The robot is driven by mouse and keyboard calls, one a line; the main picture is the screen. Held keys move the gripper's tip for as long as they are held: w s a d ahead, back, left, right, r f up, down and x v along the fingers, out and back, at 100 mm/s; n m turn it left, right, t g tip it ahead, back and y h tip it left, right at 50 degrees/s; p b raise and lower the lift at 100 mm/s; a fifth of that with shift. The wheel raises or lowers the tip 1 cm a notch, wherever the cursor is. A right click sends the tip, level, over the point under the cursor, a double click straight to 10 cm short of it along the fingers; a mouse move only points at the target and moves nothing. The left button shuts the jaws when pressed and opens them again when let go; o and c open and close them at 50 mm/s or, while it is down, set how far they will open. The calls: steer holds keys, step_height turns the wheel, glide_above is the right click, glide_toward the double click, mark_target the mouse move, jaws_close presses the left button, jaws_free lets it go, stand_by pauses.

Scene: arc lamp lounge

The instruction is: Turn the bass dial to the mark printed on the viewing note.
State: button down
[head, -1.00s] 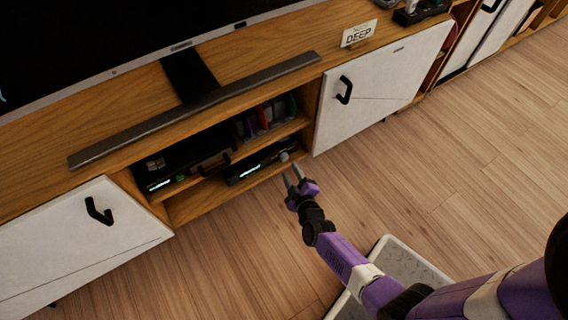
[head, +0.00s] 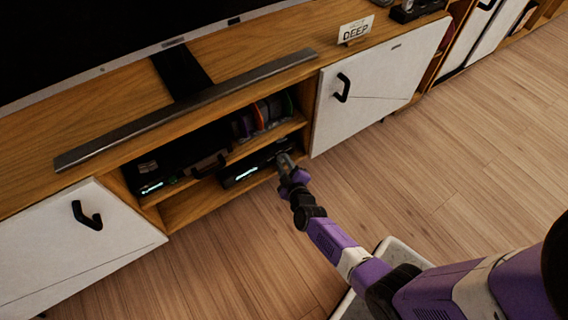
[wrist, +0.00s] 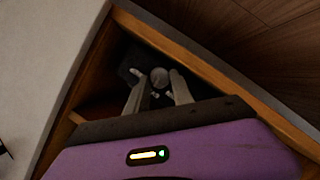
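The viewing note (head: 355,31) is a small white card standing on the cabinet top; its large word reads DEEP. The dark unit with a lit display (head: 240,174) sits on the lower open shelf. My gripper (head: 284,159) reaches the right end of that unit and hides the dial there in the head view. In the wrist view a round grey dial (wrist: 160,77) shows at the far end of my gripper (wrist: 157,87). The two fingers stand apart on either side of it; I see no clear contact. Small white marks show near the dial, too small to read.
Another dark box (head: 165,165) and several upright cases (head: 262,115) sit on the shelf above. White cabinet doors with black handles stand left (head: 70,245) and right (head: 365,95). A long soundbar (head: 190,110) lies on the top. The wooden floor in front is clear.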

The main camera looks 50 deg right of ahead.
stand_by(0.3)
steer(key=shift+f+m+y+b, duration=0.1)
steer(key=shift+m+y+b, duration=0.3)
steer(key=shift+m+b, duration=0.35)
steer(key=shift+d+m+y+b, duration=0.1)
steer(key=shift+m+y+b, duration=0.85)
steer(key=shift+b, duration=0.95)
steer(key=shift+d+r+m+t+y, duration=0.15)
steer(key=shift+m+y, duration=0.15)
steer(key=shift+m, duration=0.3)
steer(key=shift+r+m+t+y, duration=0.15)
steer(key=shift+m+y, duration=0.1)
steer(key=shift+m, duration=0.35)
steer(key=shift+s+d+m+y, duration=0.15)
steer(key=shift+d+m+y, duration=0.1)
steer(key=shift+m+y, duration=0.6)
steer(key=shift+f+m+t, duration=0.1)
steer(key=shift+m+t, duration=0.2)
steer(key=shift+m, duration=0.15)
steer(key=c, duration=1.4)
jaws_free()
